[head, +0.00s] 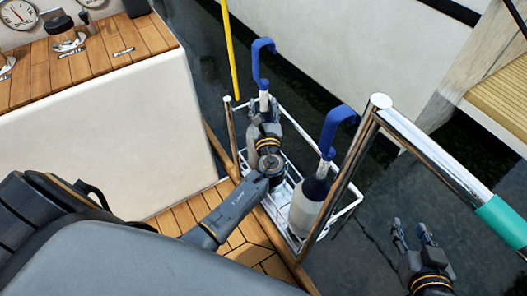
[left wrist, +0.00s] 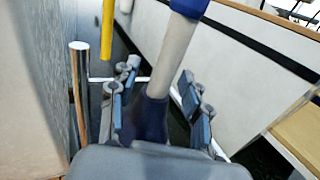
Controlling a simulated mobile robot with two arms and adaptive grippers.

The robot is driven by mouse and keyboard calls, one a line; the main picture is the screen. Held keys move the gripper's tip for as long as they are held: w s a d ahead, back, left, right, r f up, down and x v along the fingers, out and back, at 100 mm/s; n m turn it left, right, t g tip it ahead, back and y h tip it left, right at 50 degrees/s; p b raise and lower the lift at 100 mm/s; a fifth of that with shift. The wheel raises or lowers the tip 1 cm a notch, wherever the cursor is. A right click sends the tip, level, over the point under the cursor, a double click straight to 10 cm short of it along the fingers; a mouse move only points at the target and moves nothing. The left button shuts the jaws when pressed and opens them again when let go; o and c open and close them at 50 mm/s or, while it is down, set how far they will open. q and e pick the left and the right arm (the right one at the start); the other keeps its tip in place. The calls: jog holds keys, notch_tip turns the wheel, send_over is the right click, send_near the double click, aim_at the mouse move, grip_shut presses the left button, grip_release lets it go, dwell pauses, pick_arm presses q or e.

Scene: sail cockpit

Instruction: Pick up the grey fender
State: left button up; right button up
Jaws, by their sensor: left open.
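Two fenders stand in a white wire rack (head: 345,210), each with a blue hook on top. The nearer fender (head: 307,207) has a light grey body and a navy shoulder. The farther fender (head: 264,102) is mostly hidden behind my left gripper (head: 266,125), so its body colour is unclear in the head view. In the left wrist view, a fender's pale grey neck (left wrist: 176,58) and navy shoulder stand between the fingers of my open left gripper (left wrist: 160,105). I cannot tell whether they touch it. My right gripper (head: 413,236) is open and empty over dark water at the right.
A steel rail (head: 422,140) with a teal sleeve rises right of the rack. A yellow pole (head: 231,50) stands behind it. A white cockpit block (head: 95,125) with a wooden top is on the left. Wooden deck (head: 190,210) lies in front.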

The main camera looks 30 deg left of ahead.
pick_arm(q)
jog(key=shift+w+a, duration=0.2)
jog(key=shift+w, duration=0.15)
grip_shut()
dwell(0.3)
jog(key=shift+r, duration=0.15)
